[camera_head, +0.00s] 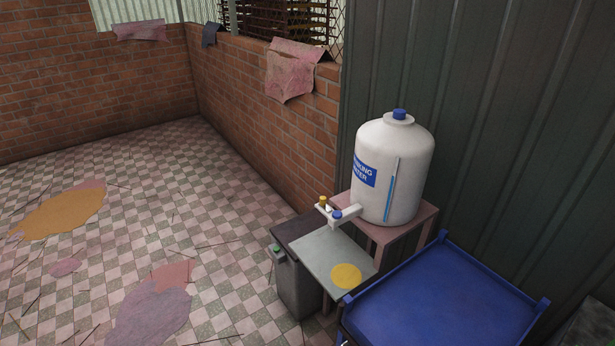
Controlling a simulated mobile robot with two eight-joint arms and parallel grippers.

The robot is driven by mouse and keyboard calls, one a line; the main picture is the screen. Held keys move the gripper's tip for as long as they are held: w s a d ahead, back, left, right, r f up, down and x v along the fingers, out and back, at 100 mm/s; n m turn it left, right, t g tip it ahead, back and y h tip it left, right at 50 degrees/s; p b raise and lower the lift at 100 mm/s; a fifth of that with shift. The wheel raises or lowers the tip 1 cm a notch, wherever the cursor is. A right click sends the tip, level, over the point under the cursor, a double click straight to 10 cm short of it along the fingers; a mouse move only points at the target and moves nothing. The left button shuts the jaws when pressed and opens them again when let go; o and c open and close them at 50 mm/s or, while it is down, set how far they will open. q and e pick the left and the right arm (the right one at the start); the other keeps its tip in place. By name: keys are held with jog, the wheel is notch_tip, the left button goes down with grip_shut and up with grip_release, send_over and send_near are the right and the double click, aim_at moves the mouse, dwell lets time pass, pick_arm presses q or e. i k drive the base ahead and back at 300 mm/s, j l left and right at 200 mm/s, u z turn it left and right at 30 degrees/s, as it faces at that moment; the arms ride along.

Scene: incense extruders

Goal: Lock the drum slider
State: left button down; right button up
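No part that I can clearly identify as a drum slider shows in the head view. A white drum-shaped water container (402,150) with a blue cap (399,114) stands upright at centre right. It has a blue label (364,171) and a vertical blue-and-white level strip (391,191). A white spout piece (346,215) with small blue and yellow tops sticks out from its lower left. Neither my left nor my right gripper is in view.
The container stands on a pinkish stool (425,213). A small grey table (318,250) with a yellow disc (346,276) and a dark bin (295,285) are beside it. A blue-topped table (440,300) fills the lower right. Tiled floor (190,235) at left is open, with stains and scattered sticks.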

aim_at(323, 199)
jog(key=i+j, duration=0.4)
jog(key=i, duration=0.25)
jog(key=i+j+z, duration=0.15)
jog(key=i+j, duration=0.2)
jog(key=i, duration=0.25)
jog(key=i+j, duration=0.5)
jog(key=i+l+z, duration=0.05)
jog(key=i, duration=0.05)
